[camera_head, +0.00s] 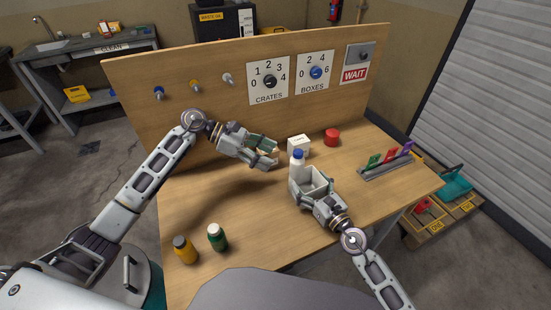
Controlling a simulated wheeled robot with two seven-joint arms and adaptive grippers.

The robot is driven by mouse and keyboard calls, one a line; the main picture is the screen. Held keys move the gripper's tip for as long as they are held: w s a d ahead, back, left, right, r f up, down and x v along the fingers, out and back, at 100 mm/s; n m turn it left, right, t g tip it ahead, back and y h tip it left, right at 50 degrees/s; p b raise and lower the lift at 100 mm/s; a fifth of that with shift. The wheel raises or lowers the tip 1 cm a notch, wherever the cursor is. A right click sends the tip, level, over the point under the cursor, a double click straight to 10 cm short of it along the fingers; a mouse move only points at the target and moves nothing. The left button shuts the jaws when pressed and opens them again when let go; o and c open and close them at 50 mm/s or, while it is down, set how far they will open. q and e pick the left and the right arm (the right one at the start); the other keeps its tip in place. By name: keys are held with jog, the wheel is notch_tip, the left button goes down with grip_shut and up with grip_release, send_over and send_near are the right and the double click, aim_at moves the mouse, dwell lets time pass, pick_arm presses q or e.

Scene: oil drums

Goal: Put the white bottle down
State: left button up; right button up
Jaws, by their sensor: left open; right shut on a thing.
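The white bottle (297,161) with a blue cap stands upright in the middle of the wooden table (240,215). My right gripper (307,178) is shut on the white bottle from the front right and hides its lower part. I cannot tell whether the bottle's base touches the table. My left gripper (268,154) is open and empty, to the left of the bottle and apart from it.
A white box (298,145) stands just behind the bottle, with a red round object (332,138) to its right. A rack (386,167) with coloured cards lies at right. A yellow bottle (185,250) and green bottle (217,238) stand front left. An upright panel (215,95) closes the back.

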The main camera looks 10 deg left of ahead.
dwell(0.3)
dwell(0.4)
jog(key=o, duration=0.9)
jog(key=shift+s+d, duration=0.15)
jog(key=shift+s, duration=0.05)
jog(key=shift+v, duration=5.75)
